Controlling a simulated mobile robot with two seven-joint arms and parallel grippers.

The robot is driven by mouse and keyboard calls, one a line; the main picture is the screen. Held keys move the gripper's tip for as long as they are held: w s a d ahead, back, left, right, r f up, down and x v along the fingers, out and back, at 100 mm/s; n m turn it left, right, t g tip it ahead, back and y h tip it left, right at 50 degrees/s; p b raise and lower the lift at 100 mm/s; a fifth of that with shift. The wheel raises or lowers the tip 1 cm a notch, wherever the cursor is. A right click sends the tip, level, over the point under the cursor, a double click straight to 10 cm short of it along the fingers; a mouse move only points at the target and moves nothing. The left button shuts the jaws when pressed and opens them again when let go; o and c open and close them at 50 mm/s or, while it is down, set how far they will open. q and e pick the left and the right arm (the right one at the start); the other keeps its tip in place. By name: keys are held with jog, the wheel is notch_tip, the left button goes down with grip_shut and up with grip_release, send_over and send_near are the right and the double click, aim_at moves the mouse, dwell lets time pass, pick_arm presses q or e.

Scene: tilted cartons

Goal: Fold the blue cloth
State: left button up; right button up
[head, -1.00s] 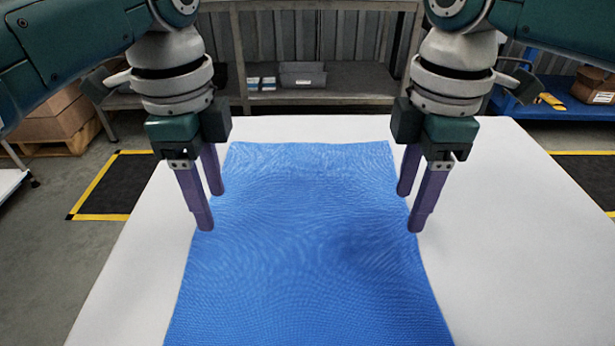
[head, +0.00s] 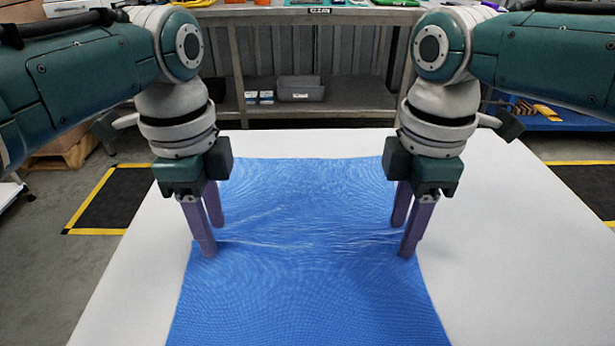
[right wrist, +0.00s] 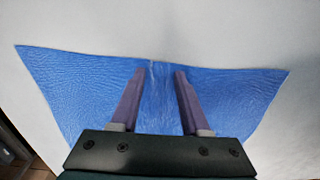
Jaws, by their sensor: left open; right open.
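The blue cloth (head: 305,290) lies spread over the middle of the white table, with its near end cut off by the head view. Wrinkles run across it between my two grippers. My left gripper (head: 212,240) is open, its purple fingers pointing down at the cloth's left edge. My right gripper (head: 404,240) is open, its fingers down at the cloth's right edge. In the right wrist view the cloth (right wrist: 80,85) shows on both sides of the open fingers (right wrist: 158,72), with a small crease between them. The fingertips seem to touch the cloth; exact contact is hard to tell.
The white table (head: 510,260) is bare to the left and right of the cloth. Black floor mats with yellow borders (head: 110,200) lie on either side.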

pick_arm(q)
grip_shut()
pick_arm(e)
grip_shut()
dwell(0.6)
